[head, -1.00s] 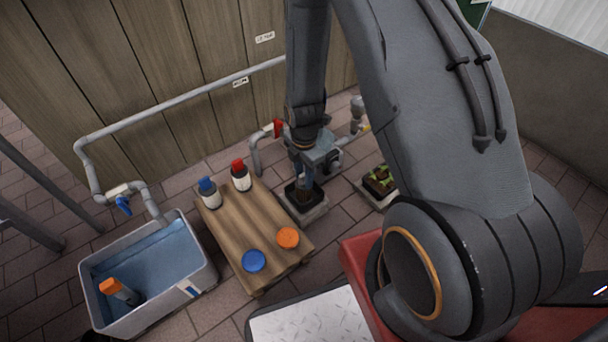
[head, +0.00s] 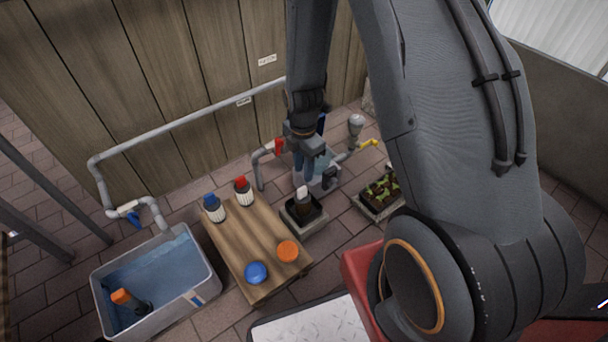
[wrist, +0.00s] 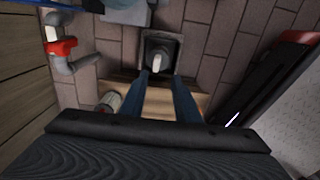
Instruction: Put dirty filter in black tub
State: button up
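The dirty filter (head: 303,208), a dark body with a white top, stands in the black tub (head: 289,222), a small square tub with a pale rim and dark inside. It stands right of the wooden table. In the wrist view the filter's white top (wrist: 157,62) shows inside the tub (wrist: 174,43), beyond my fingertips. My gripper (head: 304,172) is above the tub in the head view, clear of the filter. In the wrist view my gripper's two blue fingers (wrist: 165,80) are apart with nothing held between them.
A low wooden table (head: 245,238) holds two bottles and blue and orange lids. A large grey tub (head: 200,293) with water and an orange-topped item stands left. A water container (head: 327,180), a seedling tray (head: 380,192) and a red-valved pipe (head: 262,158) are nearby.

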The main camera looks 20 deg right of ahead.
jog(key=shift+r, duration=0.55)
jog(key=s+a+r+m, duration=0.4)
jog(key=a+r, duration=0.3)
jog(key=r, duration=0.2)
jog(key=s+a+r+m, duration=0.4)
jog(key=a+r, duration=0.4)
jog(key=r, duration=0.2)
jog(key=s+a+r+m+y, duration=0.1)
jog(key=s+a+r+m, duration=0.1)
jog(key=s+r, duration=0.3)
jog(key=s+a+r+m, duration=0.3)
jog(key=s+r+m, duration=0.2)
jog(key=s, duration=0.7)
jog(key=shift+a+r+m+y, duration=0.3)
jog(key=shift+a+r+y, duration=0.05)
jog(key=shift+r+y, duration=0.1)
